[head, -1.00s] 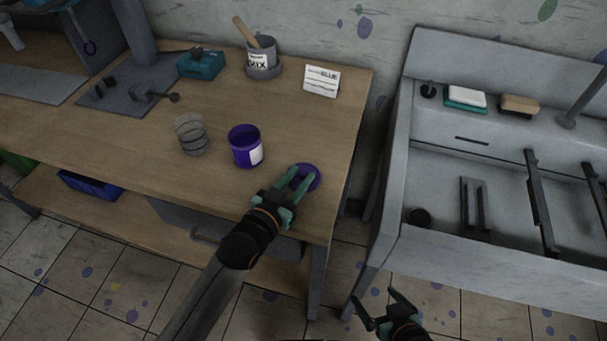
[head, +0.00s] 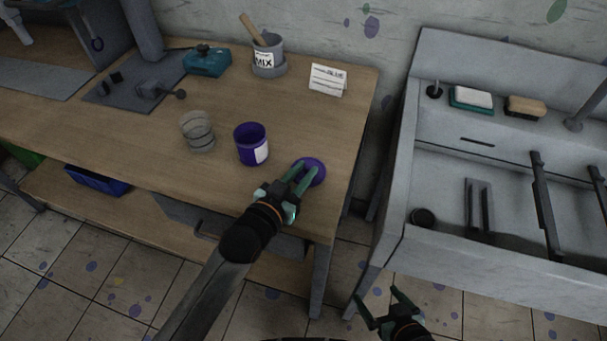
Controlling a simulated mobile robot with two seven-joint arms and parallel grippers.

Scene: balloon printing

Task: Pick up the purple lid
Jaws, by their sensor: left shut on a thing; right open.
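The purple lid (head: 313,174) is a round disc at the right end of the wooden table, near its front right corner. My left gripper (head: 303,177) reaches over the table's front edge and is shut on the lid, with its green fingers across it. I cannot tell whether the lid is clear of the table top. An open purple jar (head: 251,146) with a white label stands to the left of the lid. My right gripper (head: 384,304) is open and empty, low in front of the grey sink unit.
A clear ribbed cup (head: 198,132) stands left of the jar. A grey MIX pot (head: 268,56) with a wooden stick, a white card (head: 328,80) and a teal device (head: 207,61) stand farther back. A grey sink (head: 510,200) is at the right, past a gap.

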